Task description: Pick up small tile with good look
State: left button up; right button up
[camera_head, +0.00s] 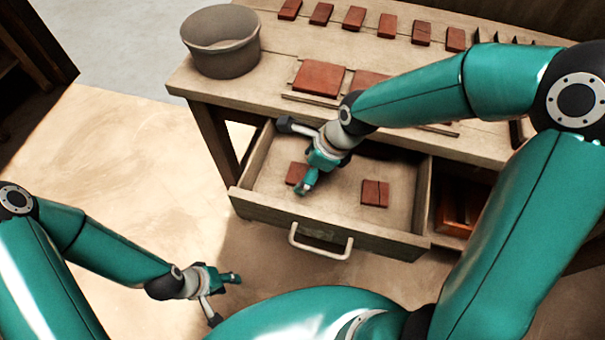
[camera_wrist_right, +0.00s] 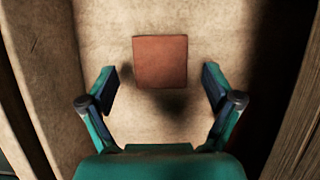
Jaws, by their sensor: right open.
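The open drawer (camera_head: 385,237) holds two small reddish-brown tiles. The left tile (camera_head: 296,174) is partly hidden by my right gripper in the head view. The right tile (camera_head: 374,193) has a dark crack-like line across it. My right gripper (camera_head: 295,157) is open and empty above the left tile. In the right wrist view this tile (camera_wrist_right: 160,62) looks square and plain, with no crack visible; it lies just ahead of the open fingers (camera_wrist_right: 160,85), not gripped. My left gripper (camera_head: 227,299) is open and empty, away from the drawer at the lower left.
A grey bucket (camera_head: 221,42) stands on the workbench's left end. Several small tiles lie along the bench's back, and larger tiles, such as one (camera_head: 319,78), lie nearer the front. The drawer walls and handle (camera_head: 320,243) surround the working space.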

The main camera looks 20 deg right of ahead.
jog(key=shift+w+a+f, duration=0.1)
jog(key=shift+a+f, duration=0.05)
jog(key=shift+f, duration=0.35)
jog(key=c, duration=1.3)
jog(key=shift+r, duration=0.2)
